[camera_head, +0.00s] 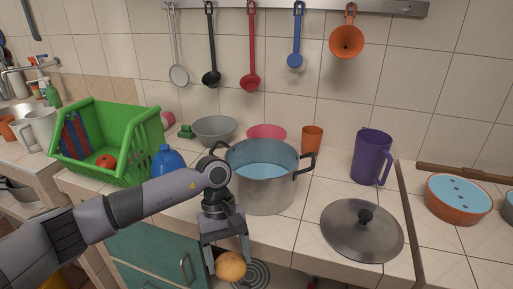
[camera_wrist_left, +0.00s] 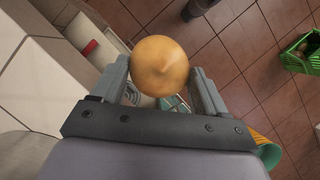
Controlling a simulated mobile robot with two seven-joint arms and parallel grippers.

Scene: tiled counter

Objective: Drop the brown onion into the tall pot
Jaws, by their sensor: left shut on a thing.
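The brown onion (camera_head: 231,266) is round and orange-brown, held between the fingertips of my left gripper (camera_head: 227,258). It also shows in the left wrist view (camera_wrist_left: 160,66), between the two grey fingers (camera_wrist_left: 162,84). The gripper points down in front of the counter's front edge, with the onion below counter level. The tall pot (camera_head: 264,192) is grey metal with two dark handles. It stands on the counter behind the gripper, open at the top, with a light blue inside. My left wrist covers part of its left side. My right gripper is not in view.
A pot lid (camera_head: 362,230) lies on the counter right of the pot. A purple pitcher (camera_head: 371,157), an orange cup (camera_head: 312,139), a grey bowl (camera_head: 214,129) and a blue jug (camera_head: 167,161) stand around. A green basket (camera_head: 107,143) is at left. Utensils hang on the wall behind.

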